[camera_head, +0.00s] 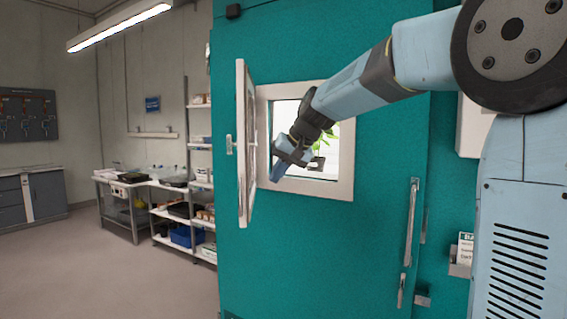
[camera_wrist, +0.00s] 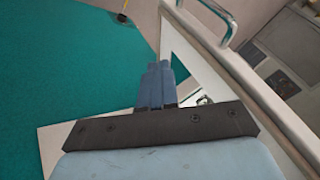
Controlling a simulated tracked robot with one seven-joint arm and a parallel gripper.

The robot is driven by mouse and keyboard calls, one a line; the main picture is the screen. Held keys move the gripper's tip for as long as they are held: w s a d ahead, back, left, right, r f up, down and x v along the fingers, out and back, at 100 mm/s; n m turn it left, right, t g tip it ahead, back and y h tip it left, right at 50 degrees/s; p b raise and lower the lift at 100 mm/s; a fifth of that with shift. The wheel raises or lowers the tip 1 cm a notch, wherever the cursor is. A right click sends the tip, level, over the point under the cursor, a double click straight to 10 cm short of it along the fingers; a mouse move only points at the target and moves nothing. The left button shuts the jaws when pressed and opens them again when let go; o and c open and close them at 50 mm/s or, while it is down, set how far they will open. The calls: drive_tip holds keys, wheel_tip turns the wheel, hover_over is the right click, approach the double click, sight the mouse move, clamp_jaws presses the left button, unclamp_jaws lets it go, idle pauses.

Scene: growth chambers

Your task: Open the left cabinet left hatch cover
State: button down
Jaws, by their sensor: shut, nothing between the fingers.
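The hatch cover (camera_head: 241,150) is a white framed panel hinged on the teal cabinet (camera_head: 300,240). It stands swung out from the cabinet front, seen nearly edge-on, with a small handle (camera_head: 229,145) on its outer side. Behind it the white-framed hatch opening (camera_head: 345,185) shows a bright inside with a green plant (camera_head: 319,155). My gripper (camera_head: 277,172) is shut and empty in front of the opening, on the inner side of the cover. In the wrist view the closed fingers (camera_wrist: 158,70) point along the cover (camera_wrist: 240,75), close to its inner side; touching cannot be told.
A long vertical door handle (camera_head: 411,222) is on the right of the cabinet front. Shelves (camera_head: 200,180) and a bench (camera_head: 130,190) with lab items stand at the back left. The floor (camera_head: 120,275) left of the cabinet is clear.

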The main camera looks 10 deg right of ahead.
drive_tip(key=shift+w+a+f, duration=0.2)
drive_tip(key=shift+a+f, duration=0.1)
drive_tip(key=shift+a, duration=0.55)
drive_tip(key=shift+w+a+f, duration=0.2)
drive_tip(key=shift+a+f, duration=0.15)
drive_tip(key=shift+a, duration=0.45)
drive_tip(key=shift+w+a+f, duration=0.2)
drive_tip(key=shift+a+f, duration=0.1)
drive_tip(key=shift+a, duration=0.55)
